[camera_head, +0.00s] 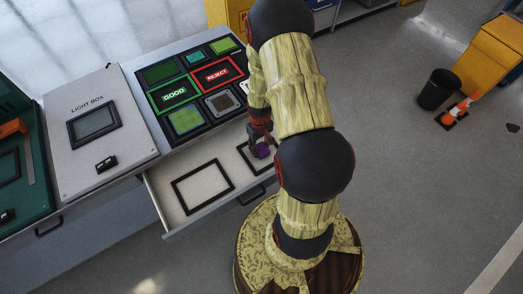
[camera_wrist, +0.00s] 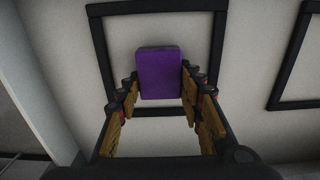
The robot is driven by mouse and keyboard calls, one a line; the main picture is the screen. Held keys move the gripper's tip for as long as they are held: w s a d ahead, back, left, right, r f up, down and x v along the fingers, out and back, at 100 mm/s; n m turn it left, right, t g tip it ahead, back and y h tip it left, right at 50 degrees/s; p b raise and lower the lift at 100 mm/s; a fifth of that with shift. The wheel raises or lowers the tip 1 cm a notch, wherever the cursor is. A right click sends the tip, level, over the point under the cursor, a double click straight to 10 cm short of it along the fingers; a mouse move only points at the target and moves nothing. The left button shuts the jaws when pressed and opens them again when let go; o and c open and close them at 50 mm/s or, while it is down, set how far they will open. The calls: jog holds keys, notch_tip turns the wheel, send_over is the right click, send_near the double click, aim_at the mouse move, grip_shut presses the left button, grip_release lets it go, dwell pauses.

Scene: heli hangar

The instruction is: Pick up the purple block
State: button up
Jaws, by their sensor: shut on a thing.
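The purple block (camera_head: 262,150) is between the fingers of my gripper (camera_head: 260,136), over the right-hand black frame in the open drawer. In the wrist view the purple block (camera_wrist: 160,73) shows its flat face between the two fingertips of my gripper (camera_wrist: 160,88), which are shut on it. The black square frame (camera_wrist: 96,40) surrounds the block in that view. I cannot tell whether the block touches the drawer floor. My arm hides part of the right end of the drawer.
The open drawer (camera_head: 162,206) also holds a second black frame (camera_head: 179,204). Above it is a panel with GOOD (camera_head: 174,95) and REJECT (camera_head: 217,75) areas. A light box (camera_head: 76,147) stands left. A black bin (camera_head: 437,90) and traffic cone (camera_head: 458,108) stand on the floor at right.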

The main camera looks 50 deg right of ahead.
aim_at(260, 146)
jog(key=shift+r, duration=0.1)
jog(key=shift+c, duration=0.4)
jog(key=shift+r, duration=0.45)
notch_tip(260, 146, up, 2)
jog(key=shift+r+p, duration=0.25)
jog(key=shift+p, duration=0.3)
jog(key=s+a+r+p, duration=0.3)
jog(key=s+a+r, duration=0.4)
jog(key=s, duration=0.5)
jog(key=shift+r+p, duration=0.3)
jog(key=shift+r, duration=0.95)
jog(key=shift+a, duration=0.1)
jog(key=o, duration=0.6)
jog(key=c, duration=0.4)
